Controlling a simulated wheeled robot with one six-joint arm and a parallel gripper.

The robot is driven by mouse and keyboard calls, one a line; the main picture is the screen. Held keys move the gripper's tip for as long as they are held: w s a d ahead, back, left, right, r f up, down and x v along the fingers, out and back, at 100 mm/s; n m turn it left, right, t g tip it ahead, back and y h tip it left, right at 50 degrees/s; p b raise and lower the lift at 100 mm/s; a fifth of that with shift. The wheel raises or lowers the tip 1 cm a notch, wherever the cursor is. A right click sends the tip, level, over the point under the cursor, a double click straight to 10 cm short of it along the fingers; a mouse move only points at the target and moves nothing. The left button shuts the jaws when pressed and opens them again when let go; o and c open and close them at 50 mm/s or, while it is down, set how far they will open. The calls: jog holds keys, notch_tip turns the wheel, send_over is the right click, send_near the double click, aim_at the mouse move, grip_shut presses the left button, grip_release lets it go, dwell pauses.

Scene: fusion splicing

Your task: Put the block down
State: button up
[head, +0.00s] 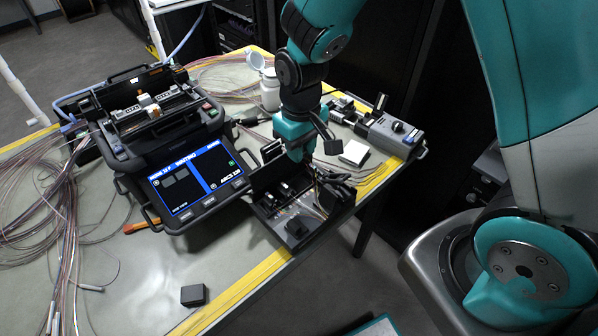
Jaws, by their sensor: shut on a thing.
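My gripper (296,154) points down over the back part of an open black tray (272,213) at the table's right front edge. It is shut on a block, which I can hardly make out between the fingers and the dark parts around them. I cannot tell whether the block touches the tray. A separate small dark block (193,295) lies alone on the table near the front edge.
A fusion splicer (165,140) with a lit screen stands left of the tray. Loose fibres (50,195) cover the left. The front middle table is mostly clear.

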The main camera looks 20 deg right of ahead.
aim_at(301, 187)
notch_tip(301, 187, down, 8)
jog(key=shift+r, duration=0.1)
dwell(0.4)
jog(key=shift+f+b, duration=0.3)
jog(key=shift+f, duration=0.25)
jog(key=shift+s+f, duration=0.1)
jog(key=o, duration=0.9)
jog(key=shift+s, duration=0.1)
